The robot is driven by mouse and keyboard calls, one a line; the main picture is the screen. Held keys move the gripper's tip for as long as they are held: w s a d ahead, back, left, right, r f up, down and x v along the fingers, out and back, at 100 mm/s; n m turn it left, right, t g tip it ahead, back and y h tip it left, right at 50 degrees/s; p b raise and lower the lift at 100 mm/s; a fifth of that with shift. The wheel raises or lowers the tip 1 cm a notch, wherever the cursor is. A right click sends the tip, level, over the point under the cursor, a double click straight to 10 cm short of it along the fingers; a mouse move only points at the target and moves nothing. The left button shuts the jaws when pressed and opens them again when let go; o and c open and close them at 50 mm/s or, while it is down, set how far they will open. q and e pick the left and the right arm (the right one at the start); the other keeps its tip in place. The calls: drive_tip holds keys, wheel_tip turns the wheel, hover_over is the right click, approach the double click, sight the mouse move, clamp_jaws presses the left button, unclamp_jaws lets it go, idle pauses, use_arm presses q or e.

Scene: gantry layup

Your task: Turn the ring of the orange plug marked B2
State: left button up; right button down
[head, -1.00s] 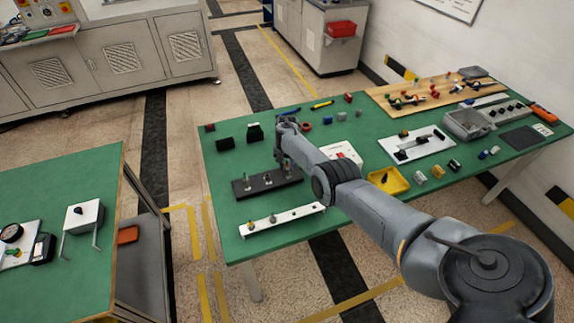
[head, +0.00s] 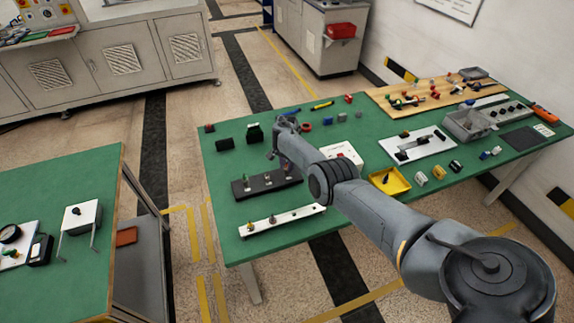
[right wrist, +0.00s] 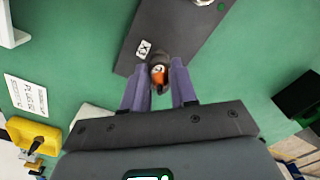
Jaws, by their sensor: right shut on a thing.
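In the right wrist view, an orange plug (right wrist: 158,76) with a dark body stands at the end of a black plate (right wrist: 172,32). My right gripper (right wrist: 158,92) is shut on this orange plug, with one finger on each side of it. A small white label (right wrist: 143,48) lies on the plate beside the plug; I cannot read its mark surely. In the head view, the black plate (head: 243,194) lies on the green table, and my right gripper (head: 274,155) is at its far right end, partly hidden by my arm. My left gripper is in neither view.
A white strip (head: 262,228) with several small fittings lies in front of the black plate. Black blocks (head: 254,133) stand behind it. A yellow tray (head: 389,182) and a white box (head: 341,150) stand to the right.

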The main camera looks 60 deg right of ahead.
drive_tip(key=c, duration=0.9)
unclamp_jaws()
drive_tip(key=shift+o, duration=0.2)
drive_tip(key=shift+r+p, duration=0.45)
drive_tip(key=shift+r, duration=0.2)
wheel_tip(320, 180, up, 8)
drive_tip(key=p, duration=0.3)
drive_tip(key=shift+f+p, duration=0.1)
drive_tip(key=shift+p, duration=0.3)
drive_tip(key=shift+r, duration=0.9)
drive_tip(key=shift+s, duration=0.1)
